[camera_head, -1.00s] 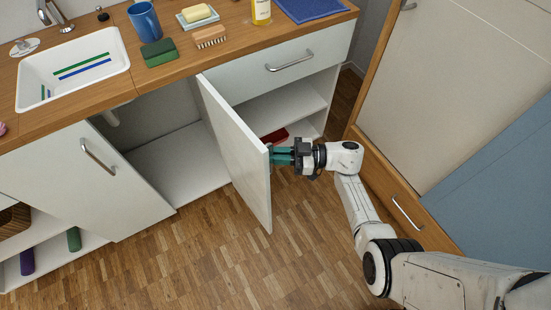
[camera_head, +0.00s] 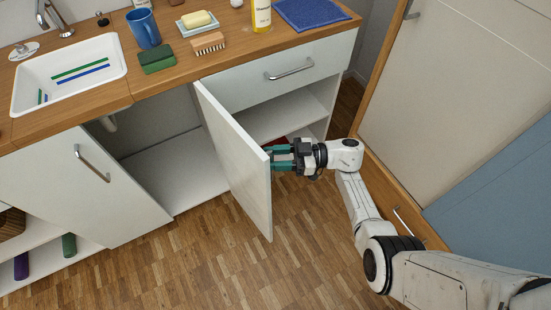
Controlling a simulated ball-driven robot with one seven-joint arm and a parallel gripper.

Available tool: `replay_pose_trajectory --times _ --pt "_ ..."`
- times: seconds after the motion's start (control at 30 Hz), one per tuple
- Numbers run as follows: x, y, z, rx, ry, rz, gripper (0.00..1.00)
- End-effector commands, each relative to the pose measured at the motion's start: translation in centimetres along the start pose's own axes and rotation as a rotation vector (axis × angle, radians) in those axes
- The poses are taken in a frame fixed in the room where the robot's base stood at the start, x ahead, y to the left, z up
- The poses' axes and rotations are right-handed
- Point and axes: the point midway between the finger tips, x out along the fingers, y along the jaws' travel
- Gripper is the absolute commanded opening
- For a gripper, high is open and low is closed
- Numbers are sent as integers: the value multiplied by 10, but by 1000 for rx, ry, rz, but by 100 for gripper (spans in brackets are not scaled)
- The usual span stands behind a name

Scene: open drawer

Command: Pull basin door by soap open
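The white basin door (camera_head: 236,165) on the soap side stands well open, its free edge swung out toward me over the floor. The soap (camera_head: 197,19) is a pale yellow bar in a dish on the counter above. My gripper (camera_head: 281,158), with teal fingers, is at the outer face of this door, close to its free edge. The fingertips meet the door or its handle. The handle is hidden, so I cannot see whether the fingers are closed around it. The white basin (camera_head: 68,72) is set in the counter at left.
The other basin door (camera_head: 85,185) has a metal handle and stands at left. The open cupboard floor (camera_head: 175,170) is bare. A drawer (camera_head: 285,72) and open shelf lie behind my gripper, with a partly hidden red item. Wooden floor (camera_head: 195,260) is clear in front.

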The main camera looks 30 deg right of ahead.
Motion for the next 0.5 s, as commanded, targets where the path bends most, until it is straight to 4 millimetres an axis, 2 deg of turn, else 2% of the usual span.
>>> replay_pose_trajectory --times 0.5 --pt "-1 0 1 0 0 2 38"
